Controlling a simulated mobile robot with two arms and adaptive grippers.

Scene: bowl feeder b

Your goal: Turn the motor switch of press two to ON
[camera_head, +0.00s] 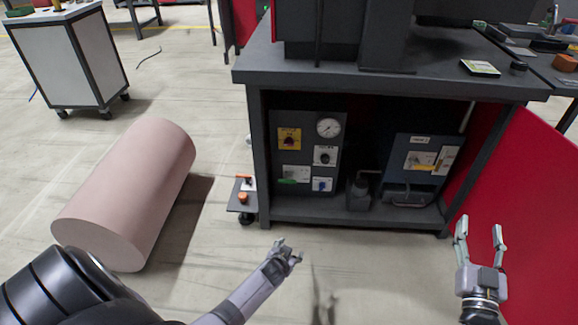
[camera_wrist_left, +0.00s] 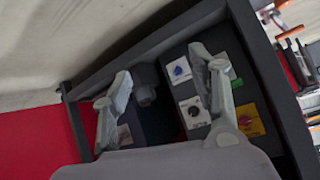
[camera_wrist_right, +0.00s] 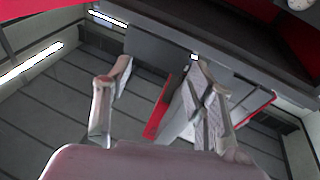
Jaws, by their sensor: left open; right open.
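A grey control panel (camera_head: 308,165) stands on the left in the open cabinet under the bench. It carries a red knob on a yellow plate (camera_head: 289,138), a black knob on a white plate (camera_head: 325,155), a blue knob (camera_head: 321,184) and a green part (camera_head: 294,181). The labels are too small to read. The left wrist view shows the black knob (camera_wrist_left: 193,111), blue knob (camera_wrist_left: 178,70) and yellow plate (camera_wrist_left: 248,120), partly behind a finger. My left gripper (camera_head: 286,249) is open and empty, before the cabinet, apart from the panel. My right gripper (camera_head: 480,228) is open and empty, near the red door.
A gauge (camera_head: 328,127) sits on the panel's top. The red door (camera_head: 530,190) bounds the right side. A large pink cylinder (camera_head: 130,190) lies on the left floor. The bench top (camera_head: 400,78) overhangs the panel.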

